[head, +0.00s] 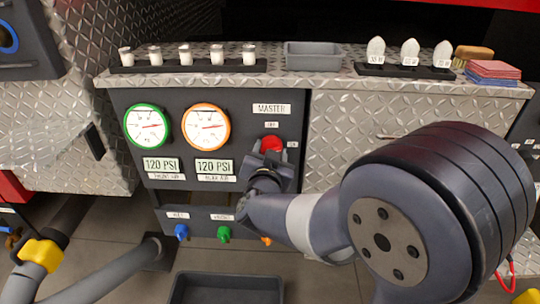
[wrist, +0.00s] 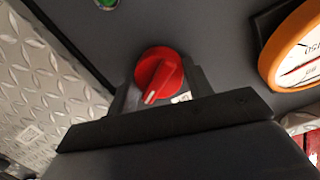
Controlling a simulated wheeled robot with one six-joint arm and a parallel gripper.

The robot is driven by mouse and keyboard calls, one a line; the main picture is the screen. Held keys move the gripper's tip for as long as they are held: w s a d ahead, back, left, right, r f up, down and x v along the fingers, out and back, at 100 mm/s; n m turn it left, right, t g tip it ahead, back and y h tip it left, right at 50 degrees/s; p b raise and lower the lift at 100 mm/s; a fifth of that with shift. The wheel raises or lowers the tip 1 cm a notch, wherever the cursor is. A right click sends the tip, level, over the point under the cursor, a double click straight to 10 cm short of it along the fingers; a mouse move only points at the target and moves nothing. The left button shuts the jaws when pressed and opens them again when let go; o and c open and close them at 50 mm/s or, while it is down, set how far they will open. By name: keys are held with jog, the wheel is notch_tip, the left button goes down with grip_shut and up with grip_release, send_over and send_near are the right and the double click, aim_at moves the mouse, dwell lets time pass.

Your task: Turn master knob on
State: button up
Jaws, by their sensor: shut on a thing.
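The red master knob (head: 271,144) sits on the dark panel under the white "MASTER" label (head: 271,109). A small label (head: 271,125) lies just above the knob and another (head: 292,144) to its right. In the wrist view the knob (wrist: 158,74) is round with a raised ridge, and a white mark on the ridge points to the lower left. My gripper (head: 268,163) reaches the knob from below. In the wrist view its jaws stand on both sides of the knob and are shut on it. The jaws and arm hide the knob's lower part in the head view.
Two gauges, green-rimmed (head: 147,127) and orange-rimmed (head: 205,126), are left of the knob. Blue (head: 181,232) and green (head: 224,234) valves are below. The ledge above holds several white cups, a grey tray (head: 312,56) and a brush (head: 473,55). A dark bin (head: 226,288) stands on the floor.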

jog(key=m+b, duration=0.2)
jog(key=m, duration=0.2)
jog(key=shift+d+f+m+y+b, duration=0.1)
jog(key=shift+m+y+b, duration=0.25)
jog(key=shift+m+y, duration=0.05)
dwell(0.4)
jog(key=o, duration=1)
jog(key=shift+c, duration=0.2)
jog(key=shift+s, duration=0.1)
jog(key=s+r+p, duration=0.1)
jog(key=s+p, duration=0.2)
jog(key=s, duration=0.7)
jog(key=shift+s+a+r+p, duration=0.2)
jog(key=shift+s+p, duration=0.1)
jog(key=shift+p, duration=0.1)
